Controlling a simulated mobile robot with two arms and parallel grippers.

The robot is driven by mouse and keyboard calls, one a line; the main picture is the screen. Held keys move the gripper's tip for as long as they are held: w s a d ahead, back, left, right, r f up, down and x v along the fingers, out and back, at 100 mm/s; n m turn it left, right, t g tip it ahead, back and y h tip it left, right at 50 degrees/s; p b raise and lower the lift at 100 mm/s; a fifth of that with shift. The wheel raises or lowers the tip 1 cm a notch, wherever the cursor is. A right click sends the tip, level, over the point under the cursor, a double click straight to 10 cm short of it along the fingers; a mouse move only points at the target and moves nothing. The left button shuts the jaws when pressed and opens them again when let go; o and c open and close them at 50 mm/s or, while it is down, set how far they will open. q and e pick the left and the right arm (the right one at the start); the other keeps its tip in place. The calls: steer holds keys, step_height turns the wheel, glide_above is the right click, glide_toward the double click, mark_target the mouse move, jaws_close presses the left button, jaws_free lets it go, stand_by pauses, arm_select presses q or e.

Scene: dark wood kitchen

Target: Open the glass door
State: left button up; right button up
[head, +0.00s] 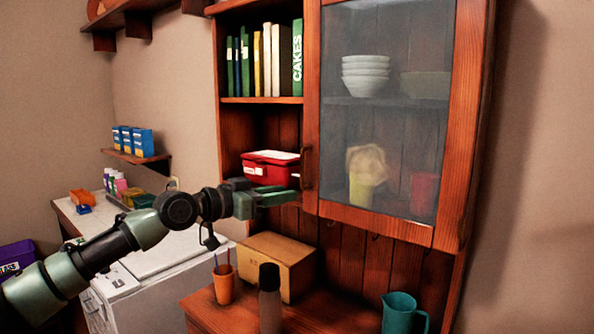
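The glass door (385,110) has a reddish wooden frame and a grey see-through pane, and it covers the right part of the wall cabinet. It looks closed. Its dark handle (308,166) stands upright on the left side of the frame. My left gripper (293,195) reaches in from the left, its green fingers pointing right, with the tips just left of and slightly below the handle. I cannot tell whether they touch it, or how far apart the fingers are. My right gripper is not in view.
Bowls (365,75) show behind the glass. Below, the counter holds a cardboard box (278,265), an orange cup (223,284), a dark bottle (269,295) and a teal pitcher (402,314).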

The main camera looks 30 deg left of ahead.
arm_select(q)
step_height(320, 180, up, 4)
steer(key=a+t, duration=0.1)
steer(key=a, duration=0.1)
steer(key=p+x, duration=0.6)
steer(key=x, duration=0.1)
steer(key=shift+c, duration=0.3)
jaws_close()
steer(key=shift+r, duration=0.1)
stand_by(0.9)
